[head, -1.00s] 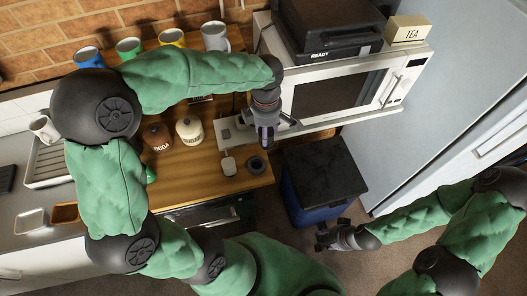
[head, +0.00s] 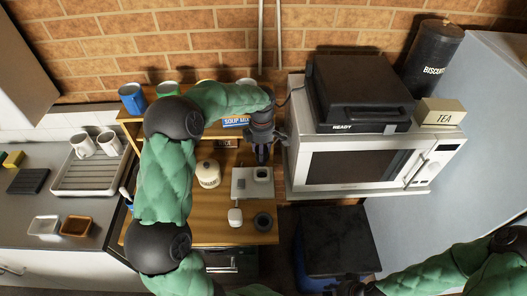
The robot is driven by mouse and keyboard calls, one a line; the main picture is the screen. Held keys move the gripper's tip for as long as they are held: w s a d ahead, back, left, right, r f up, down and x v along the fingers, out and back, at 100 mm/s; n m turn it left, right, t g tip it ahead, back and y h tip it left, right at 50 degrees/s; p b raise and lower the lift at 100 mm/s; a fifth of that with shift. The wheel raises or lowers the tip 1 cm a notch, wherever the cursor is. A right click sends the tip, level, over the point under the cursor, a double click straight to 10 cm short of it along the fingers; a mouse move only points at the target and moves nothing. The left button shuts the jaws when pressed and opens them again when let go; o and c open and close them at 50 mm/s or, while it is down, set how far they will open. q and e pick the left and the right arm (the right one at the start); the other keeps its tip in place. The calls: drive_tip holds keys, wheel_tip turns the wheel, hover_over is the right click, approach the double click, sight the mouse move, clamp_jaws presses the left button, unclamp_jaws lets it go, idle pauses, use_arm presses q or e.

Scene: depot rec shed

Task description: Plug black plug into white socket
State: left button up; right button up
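The white socket block (head: 243,191) lies on the wooden counter, left of the microwave. A small square outlet shows at its right end. My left gripper (head: 262,158) points down just behind and above that right end. Its fingers are dark and small here; I cannot tell whether they are apart or hold something. No black plug can be made out clearly. A thin black cord (head: 291,96) runs from the black grill towards my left wrist, and its end is hidden. My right gripper (head: 350,289) is at the bottom edge, partly cut off, far from the socket.
The microwave (head: 305,190) carries the black grill (head: 350,85) and a tea box (head: 444,112). A cream jar (head: 208,174), a small white block (head: 235,217) and a dark round item (head: 263,221) are near the socket. Mugs stand behind. A dark-lidded bin (head: 338,240) is below the microwave.

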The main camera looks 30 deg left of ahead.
sight(262, 164)
use_arm(q)
drive_tip(key=shift+f+b, duration=1.4)
drive_tip(key=shift+f, duration=1.25)
drive_tip(key=shift+f+b, duration=1.1)
drive_tip(key=shift+f, duration=0.35)
drive_tip(key=shift+w, duration=0.1)
drive_tip(key=o, duration=1.2)
